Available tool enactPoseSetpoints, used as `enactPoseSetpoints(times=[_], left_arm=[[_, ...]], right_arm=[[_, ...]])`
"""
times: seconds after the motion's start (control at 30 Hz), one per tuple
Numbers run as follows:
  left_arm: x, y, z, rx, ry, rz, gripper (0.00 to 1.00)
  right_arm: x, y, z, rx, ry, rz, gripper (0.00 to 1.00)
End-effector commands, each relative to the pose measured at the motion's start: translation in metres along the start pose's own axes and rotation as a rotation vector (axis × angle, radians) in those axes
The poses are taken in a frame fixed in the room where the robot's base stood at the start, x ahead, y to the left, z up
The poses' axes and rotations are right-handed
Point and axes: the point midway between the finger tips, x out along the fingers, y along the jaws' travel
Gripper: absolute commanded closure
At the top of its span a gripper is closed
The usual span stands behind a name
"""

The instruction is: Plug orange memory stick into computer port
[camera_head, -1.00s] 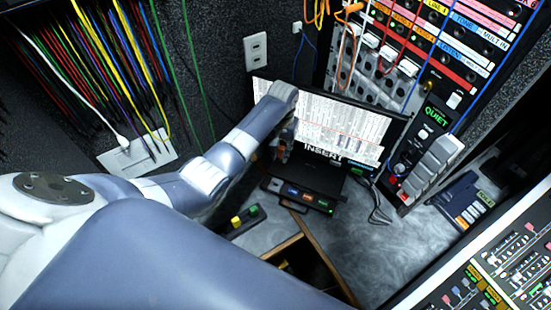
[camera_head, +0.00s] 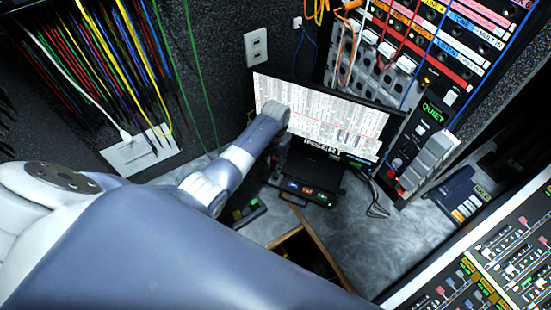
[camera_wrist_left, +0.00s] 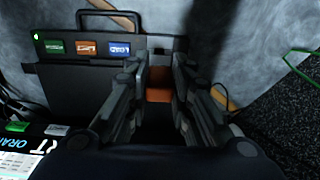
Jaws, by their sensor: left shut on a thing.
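My left gripper (camera_wrist_left: 160,80) is shut on the orange memory stick (camera_wrist_left: 158,95), which shows between its two fingers in the left wrist view. In the head view my wrist hides the gripper and the stick. The black computer box (camera_head: 314,168) stands in front of the monitor (camera_head: 340,113). Its front strip carries blue, orange and green labels, which also show in the wrist view, with the orange label (camera_wrist_left: 84,48) in the middle. The stick is beside the box, near the blue-label end. I cannot make out its tip or any contact with a port. My right gripper is out of view.
A small dark holder (camera_head: 247,213) with yellow and green pieces sits on the grey desk left of the box. A rack with hanging cables (camera_head: 400,60) stands at the right. Dark cable loops (camera_head: 376,205) lie right of the box. Clear desk (camera_head: 400,240) lies at the front right.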

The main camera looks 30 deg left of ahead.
Motion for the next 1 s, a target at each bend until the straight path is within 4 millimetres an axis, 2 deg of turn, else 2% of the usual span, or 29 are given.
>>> enactPoseSetpoints(times=[0.03,0.1,0.5,1.0], left_arm=[[0.010,0.000,0.000,0.000,-0.001,0.000,0.92],[0.017,0.000,0.000,0.000,-0.001,0.000,0.92],[0.052,0.001,0.000,0.000,-0.001,0.001,0.92],[0.055,0.001,0.000,0.000,0.000,0.000,0.92]], right_arm=[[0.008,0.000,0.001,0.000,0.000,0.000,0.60],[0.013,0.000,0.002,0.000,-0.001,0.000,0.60],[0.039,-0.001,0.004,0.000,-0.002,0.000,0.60],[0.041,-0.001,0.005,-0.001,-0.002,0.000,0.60]])
